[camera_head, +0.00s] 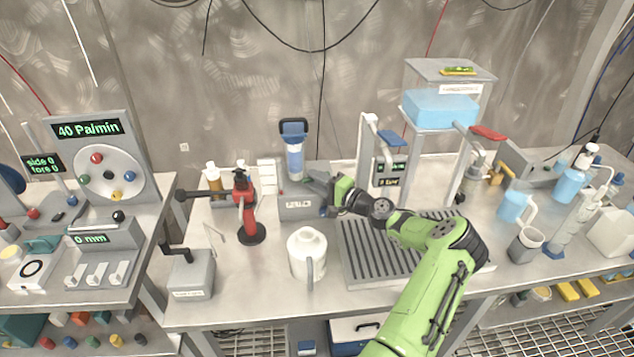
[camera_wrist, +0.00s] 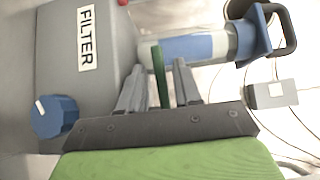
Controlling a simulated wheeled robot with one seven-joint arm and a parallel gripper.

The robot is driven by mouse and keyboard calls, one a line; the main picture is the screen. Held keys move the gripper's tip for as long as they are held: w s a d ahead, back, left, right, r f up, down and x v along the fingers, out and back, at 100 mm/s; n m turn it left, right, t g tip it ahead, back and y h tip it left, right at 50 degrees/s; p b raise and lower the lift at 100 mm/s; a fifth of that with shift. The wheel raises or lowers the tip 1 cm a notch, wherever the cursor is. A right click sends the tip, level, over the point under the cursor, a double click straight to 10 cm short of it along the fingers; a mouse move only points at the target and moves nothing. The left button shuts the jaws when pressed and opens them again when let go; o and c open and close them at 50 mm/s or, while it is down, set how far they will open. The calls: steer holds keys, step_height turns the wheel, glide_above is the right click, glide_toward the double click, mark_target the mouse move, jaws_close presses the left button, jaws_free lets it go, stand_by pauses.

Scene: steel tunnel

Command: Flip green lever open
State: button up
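The green lever (camera_wrist: 161,78) is a thin, dark green upright bar in the wrist view, beside the grey box labelled FILTER (camera_wrist: 85,75). My gripper (camera_wrist: 159,68) is open, with one finger on each side of the lever and small gaps showing. I cannot tell whether a finger touches it. A clear and blue filter cylinder (camera_head: 294,158) stands on the box, with a dark blue handle on top.
A blue knob (camera_wrist: 55,117) sits on the filter box. A ribbed drain tray (camera_head: 365,265) lies under my arm. A grey tap post (camera_head: 366,150) rises to the right.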

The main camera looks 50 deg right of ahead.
steer(key=s, duration=0.5)
steer(key=s+d+p, duration=0.1)
steer(key=s, duration=0.9)
steer(key=shift+s+d, duration=0.2)
steer(key=shift+s, duration=0.15)
steer(key=shift+o, duration=0.5)
